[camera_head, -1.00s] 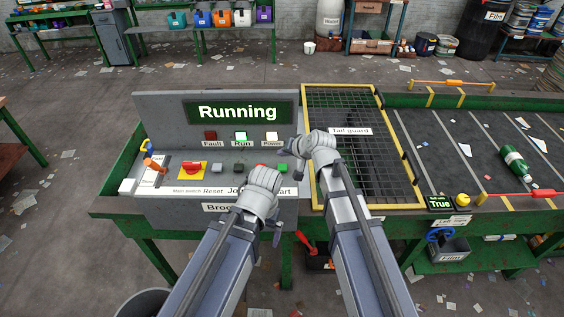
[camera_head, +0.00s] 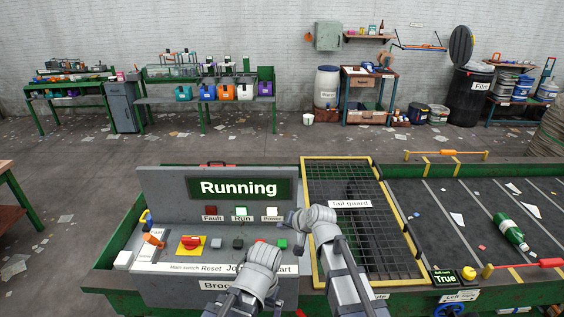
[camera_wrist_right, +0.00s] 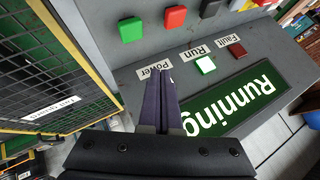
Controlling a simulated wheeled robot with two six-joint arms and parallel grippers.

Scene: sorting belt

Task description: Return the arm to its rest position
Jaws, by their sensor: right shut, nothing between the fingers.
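My right gripper (camera_wrist_right: 161,90) is shut and empty in the right wrist view, its dark fingers in front of the panel by the Power label. In the head view my right wrist (camera_head: 315,222) hangs between the control panel (camera_head: 160,205) and the tail guard (camera_head: 390,245). My left wrist (camera_head: 262,262) is over the panel's lower edge, near the Start label. The left fingers are hidden, so their opening cannot be seen. The display (camera_head: 238,188) reads Running. The Run lamp (camera_head: 242,211) and the Power lamp (camera_head: 272,211) are lit; the Fault lamp (camera_head: 210,211) is dark red.
The belt (camera_head: 440,225) at right carries a green bottle (camera_head: 511,234) and scraps. A yellow-framed mesh guard stands close to my right arm. Workbenches and shelves line the back wall.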

